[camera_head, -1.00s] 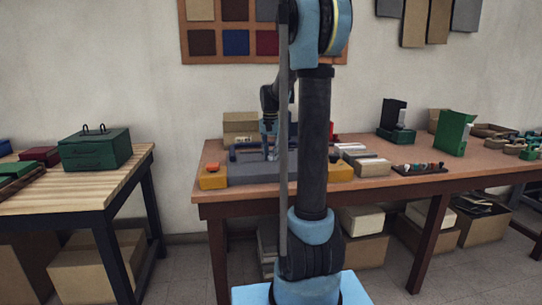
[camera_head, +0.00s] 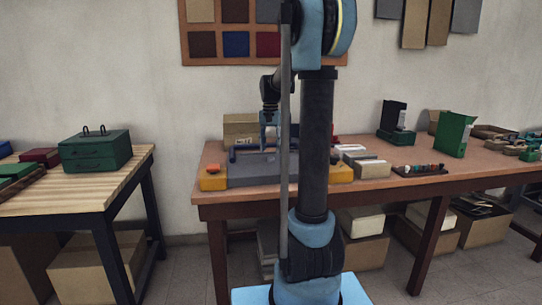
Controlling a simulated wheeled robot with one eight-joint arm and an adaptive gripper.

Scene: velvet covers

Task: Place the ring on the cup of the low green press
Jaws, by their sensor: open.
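My gripper (camera_head: 271,146) is small in view, pointing down above the grey block (camera_head: 255,172) on the brown table; it is open. My arm's column partly covers the area right of it. No ring can be made out in or under the gripper. Two upright green devices stand at the right of the table: a dark green one (camera_head: 396,122) with a low base and a brighter green one (camera_head: 455,134). I cannot tell which is the low green press, and no cup is clear on either.
A dark tray of small coloured pieces (camera_head: 420,170) lies near the table's front edge. Pale boxes (camera_head: 368,167) stand left of it. Yellow blocks (camera_head: 213,182) flank the grey block. A green case (camera_head: 95,150) sits on the separate left bench. Bare tabletop (camera_head: 402,157) shows between the pale boxes and presses.

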